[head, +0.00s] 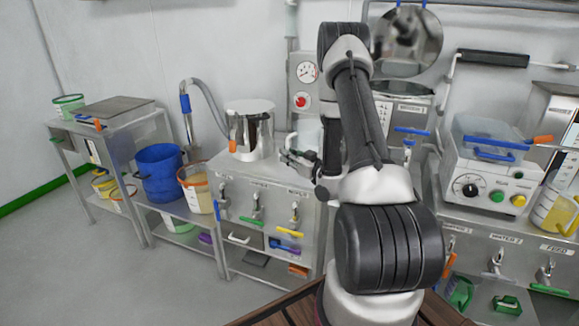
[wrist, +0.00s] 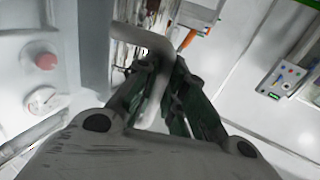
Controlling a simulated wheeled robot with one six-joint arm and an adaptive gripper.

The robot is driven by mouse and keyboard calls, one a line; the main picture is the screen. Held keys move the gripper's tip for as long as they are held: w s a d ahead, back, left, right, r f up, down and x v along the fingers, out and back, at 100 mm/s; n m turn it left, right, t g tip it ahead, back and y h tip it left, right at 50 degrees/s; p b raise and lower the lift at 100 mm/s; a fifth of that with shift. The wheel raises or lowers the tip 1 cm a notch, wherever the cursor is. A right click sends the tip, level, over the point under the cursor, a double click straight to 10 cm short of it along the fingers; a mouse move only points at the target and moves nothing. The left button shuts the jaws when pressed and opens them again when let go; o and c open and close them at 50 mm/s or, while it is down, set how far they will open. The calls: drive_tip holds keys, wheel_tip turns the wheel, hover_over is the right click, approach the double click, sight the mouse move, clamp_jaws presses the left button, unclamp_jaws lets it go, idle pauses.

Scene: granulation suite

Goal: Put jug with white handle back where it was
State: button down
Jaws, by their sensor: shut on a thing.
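My gripper (head: 294,160) is over the steel counter in the middle of the head view, partly hidden by my arm. In the wrist view my gripper (wrist: 163,75) is shut on a bent white handle (wrist: 146,40), which passes between the dark fingers. The pale jug with the white handle (head: 307,130) shows just above the gripper in the head view, beside my arm. Its lower part is hidden, so I cannot tell whether it touches the counter.
A steel pot (head: 251,135) with an orange handle stands left of the gripper on the counter (head: 235,185). A gauge panel (head: 303,82) is on the wall behind. A blue bucket (head: 160,172) and a white bucket (head: 197,190) stand further left. A control box (head: 490,180) is right of my arm.

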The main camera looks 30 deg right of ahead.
drive_tip(key=shift+f, duration=1.9)
drive_tip(key=c, duration=1.5)
unclamp_jaws()
drive_tip(key=shift+f, duration=0.15)
